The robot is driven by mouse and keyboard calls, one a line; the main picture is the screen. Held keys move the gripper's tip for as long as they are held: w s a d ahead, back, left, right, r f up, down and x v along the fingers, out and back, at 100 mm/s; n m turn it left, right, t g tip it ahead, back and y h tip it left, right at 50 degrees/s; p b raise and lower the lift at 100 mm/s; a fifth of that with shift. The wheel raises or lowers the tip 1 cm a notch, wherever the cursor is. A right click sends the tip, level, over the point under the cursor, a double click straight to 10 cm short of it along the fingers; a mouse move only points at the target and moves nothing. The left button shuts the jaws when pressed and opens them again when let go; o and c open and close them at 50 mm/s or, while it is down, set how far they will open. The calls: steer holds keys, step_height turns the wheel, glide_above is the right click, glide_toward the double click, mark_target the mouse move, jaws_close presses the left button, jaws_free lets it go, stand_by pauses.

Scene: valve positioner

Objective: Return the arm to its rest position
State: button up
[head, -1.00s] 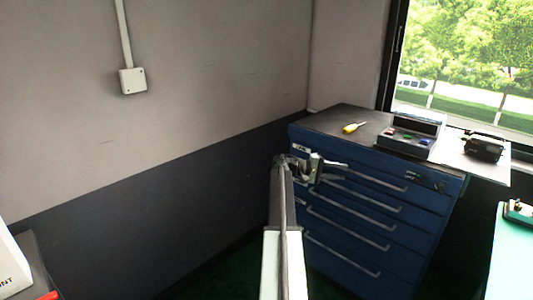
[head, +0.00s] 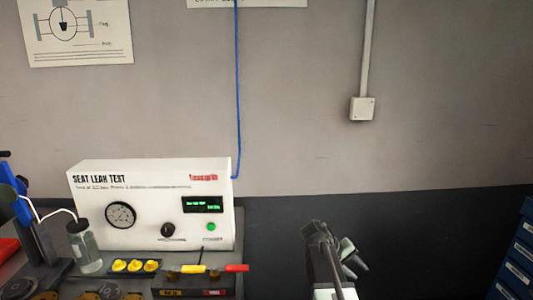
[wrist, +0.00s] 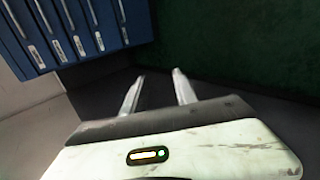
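My gripper (head: 345,256) shows at the bottom of the head view, right of centre, in front of the dark lower wall. My arm reaches up only a short way from the bottom edge there. In the wrist view the two pale fingers of my gripper (wrist: 158,80) stand apart with nothing between them. The gripper is open and touches nothing that I can see.
A bench with a white seat leak test unit (head: 150,208), a bottle (head: 86,250) and yellow parts (head: 135,266) stands left of my gripper. A blue drawer cabinet (head: 518,258) is at the right edge, also in the wrist view (wrist: 75,28). Space between them looks clear.

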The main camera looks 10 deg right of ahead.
steer(key=s+a+f+y, duration=0.2)
steer(key=s+a+y, duration=0.1)
steer(key=a, duration=0.6)
steer(key=s+a+f+y, duration=0.2)
steer(key=s+a+y, duration=0.15)
steer(key=a, duration=0.55)
steer(key=s+a+f+y, duration=0.3)
steer(key=a, duration=0.6)
step_height(320, 180, up, 21)
steer(key=p, duration=2)
steer(key=shift+d+f+t+h, duration=0.15)
steer(key=shift+t+h, duration=0.2)
steer(key=shift+t, duration=0.05)
steer(key=shift+w+f, duration=0.1)
steer(key=shift+d, duration=0.15)
